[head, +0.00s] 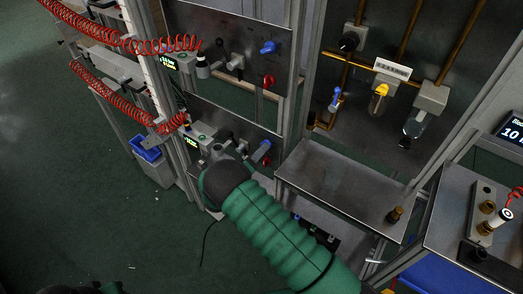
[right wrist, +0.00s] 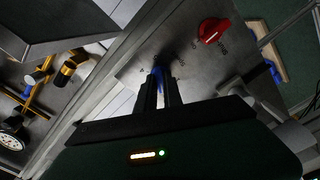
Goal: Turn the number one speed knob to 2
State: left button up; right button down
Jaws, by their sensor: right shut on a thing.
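The lower grey panel (head: 208,112) of the dryer frame stands behind my right arm. My right gripper (head: 257,155) is at this panel. In the right wrist view its two dark fingers (right wrist: 158,90) are shut on a blue knob (right wrist: 158,72), which shows between the tips. The blue knob also shows in the head view (head: 262,147). The fingers hide part of the knob, and its pointer and scale marks are too small to read. A red knob (right wrist: 212,30) sits on the same panel, apart from the fingers. My left gripper's jaws do not show.
The upper panel (head: 220,22) carries another blue knob (head: 268,47) and a red knob (head: 269,80). Red coiled hoses (head: 120,35) hang at the left. A metal shelf (head: 345,185) and brass pipework (head: 400,45) stand at the right.

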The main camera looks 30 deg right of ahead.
jog(key=shift+w+r, duration=0.2)
jog(key=c, duration=1.7)
grip_release()
jog(key=shift+o, duration=1.1)
jog(key=shift+f, duration=0.2)
jog(key=b+v, duration=0.1)
jog(key=v, duration=1.6)
jog(key=shift+f, duration=0.15)
